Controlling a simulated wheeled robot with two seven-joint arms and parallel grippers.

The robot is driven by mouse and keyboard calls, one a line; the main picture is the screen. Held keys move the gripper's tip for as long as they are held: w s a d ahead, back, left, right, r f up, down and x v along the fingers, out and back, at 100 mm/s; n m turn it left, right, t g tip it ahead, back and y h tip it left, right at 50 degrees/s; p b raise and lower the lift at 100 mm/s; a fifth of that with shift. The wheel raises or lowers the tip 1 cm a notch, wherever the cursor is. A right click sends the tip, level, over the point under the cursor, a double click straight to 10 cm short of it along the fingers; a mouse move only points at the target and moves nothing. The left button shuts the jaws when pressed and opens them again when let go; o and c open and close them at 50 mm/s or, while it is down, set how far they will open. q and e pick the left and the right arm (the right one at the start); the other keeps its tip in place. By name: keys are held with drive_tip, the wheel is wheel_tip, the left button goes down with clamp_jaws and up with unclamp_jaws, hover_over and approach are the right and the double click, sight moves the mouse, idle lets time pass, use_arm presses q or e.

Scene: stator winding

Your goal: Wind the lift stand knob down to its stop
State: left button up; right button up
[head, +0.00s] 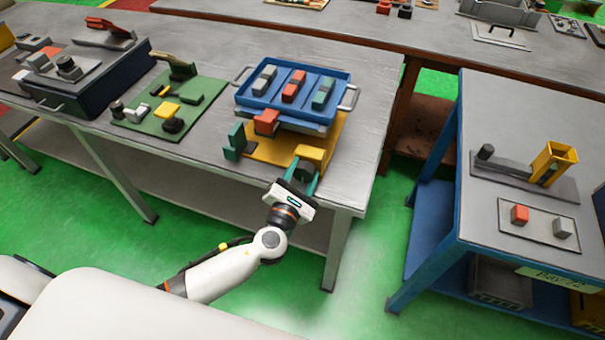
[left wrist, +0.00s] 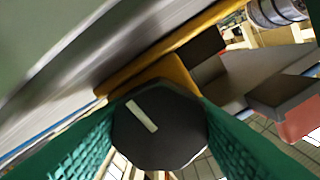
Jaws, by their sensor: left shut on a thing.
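The lift stand has a yellow base (head: 262,150) at the table's front edge, with a blue tray (head: 243,98) above it. The tray holds grey, red and green blocks. A yellow housing (head: 313,154) stands at the base's front right. The dark, many-sided knob (left wrist: 170,145) with a white pointer line shows in the left wrist view; I cannot make it out in the head view. My left gripper (head: 303,174) reaches the housing from the front. Its green fingers are shut on the knob, one on each side. My right gripper is not in view.
A green board (head: 205,112) with small parts lies left of the stand, and a dark case (head: 85,85) stands further left. A red block (head: 266,122) and a green block (head: 236,140) sit by the stand. A blue-framed cart (head: 480,215) stands to the right across a floor gap.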

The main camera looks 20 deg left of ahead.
use_arm(q)
drive_tip(key=n+b, duration=0.2)
drive_tip(key=n, duration=0.3)
drive_tip(key=shift+f, duration=0.15)
drive_tip(key=n+b, duration=0.1)
drive_tip(key=n, duration=0.3)
drive_tip(key=shift+d+n+b, duration=0.1)
drive_tip(key=shift+n+b, duration=0.2)
drive_tip(key=n+b, duration=0.1)
drive_tip(key=n, duration=0.3)
drive_tip(key=n+b, duration=0.1)
drive_tip(key=n, duration=0.4)
drive_tip(key=shift+b, duration=0.35)
drive_tip(key=n, duration=0.4)
drive_tip(key=shift+n, duration=0.3)
drive_tip(key=n, duration=0.3)
drive_tip(key=shift+r+n, duration=0.2)
drive_tip(key=shift+n, duration=0.1)
drive_tip(key=n, duration=0.3)
drive_tip(key=shift+n, duration=0.3)
drive_tip(key=shift+n+p, duration=0.85)
drive_tip(key=shift+n, duration=1.45)
